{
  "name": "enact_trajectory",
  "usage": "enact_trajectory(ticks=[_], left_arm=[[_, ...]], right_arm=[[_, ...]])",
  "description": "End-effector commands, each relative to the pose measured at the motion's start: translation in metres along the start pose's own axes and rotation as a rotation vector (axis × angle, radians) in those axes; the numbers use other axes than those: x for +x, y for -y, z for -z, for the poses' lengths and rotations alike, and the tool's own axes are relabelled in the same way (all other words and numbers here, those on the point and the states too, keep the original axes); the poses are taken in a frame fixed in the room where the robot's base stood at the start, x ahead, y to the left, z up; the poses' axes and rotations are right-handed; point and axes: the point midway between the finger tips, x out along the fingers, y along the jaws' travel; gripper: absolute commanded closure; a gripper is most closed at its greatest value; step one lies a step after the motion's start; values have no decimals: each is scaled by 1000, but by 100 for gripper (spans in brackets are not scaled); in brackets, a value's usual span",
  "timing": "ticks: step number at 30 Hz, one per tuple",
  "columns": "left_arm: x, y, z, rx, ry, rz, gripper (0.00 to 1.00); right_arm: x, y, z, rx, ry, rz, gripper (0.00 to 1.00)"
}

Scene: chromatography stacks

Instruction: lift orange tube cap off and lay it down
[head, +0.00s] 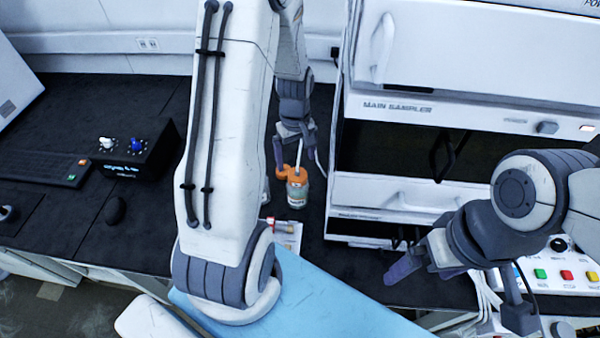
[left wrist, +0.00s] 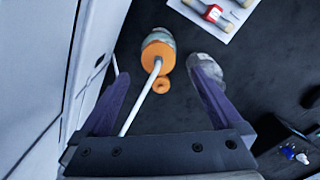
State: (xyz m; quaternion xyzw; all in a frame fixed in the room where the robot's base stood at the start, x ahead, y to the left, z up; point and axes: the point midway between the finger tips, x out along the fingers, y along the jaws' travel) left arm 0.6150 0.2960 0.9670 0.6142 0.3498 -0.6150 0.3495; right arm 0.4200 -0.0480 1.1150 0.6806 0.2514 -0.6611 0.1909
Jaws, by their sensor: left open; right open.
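A clear bottle (head: 297,197) with a pale label stands upright on the dark bench, left of the instrument stack. An orange tube cap (head: 297,177) sits on its mouth, and a thin white tube rises from it. In the left wrist view the cap (left wrist: 155,62) is on the bottle (left wrist: 158,38), with a small orange ring (left wrist: 161,85) beside it. My left gripper (head: 291,153) is open and empty above the bottle; in its wrist view the cap lies between and beyond the fingers. My right gripper (head: 462,288) is open and empty in front of the stack.
The instrument stack (head: 430,105) stands close on the right. A white sheet (head: 287,234) with red-marked vials lies in front of the bottle. A black box with knobs (head: 137,152) and a keyboard are at left. A greyish object (left wrist: 206,66) shows near one left finger.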

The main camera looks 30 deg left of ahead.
Motion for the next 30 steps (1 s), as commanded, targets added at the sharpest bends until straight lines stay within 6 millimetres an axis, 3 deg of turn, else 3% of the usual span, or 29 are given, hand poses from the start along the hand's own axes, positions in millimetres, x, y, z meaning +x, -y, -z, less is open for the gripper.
enact_trajectory(ticks=[5,15,23,24,30], left_arm=[[12,0,-1,0,2,1,0],[53,-1,-3,-3,1,1,0],[57,-1,-2,-4,-1,-1,0],[57,-1,-2,-4,-1,-1,4],[57,-1,-2,-4,-1,-1,80]], right_arm=[[-4,0,0,0,0,0,0],[-15,1,1,1,0,0,0],[-15,1,1,1,0,0,0],[-15,1,1,1,0,0,0],[-15,1,1,1,0,0,0]])
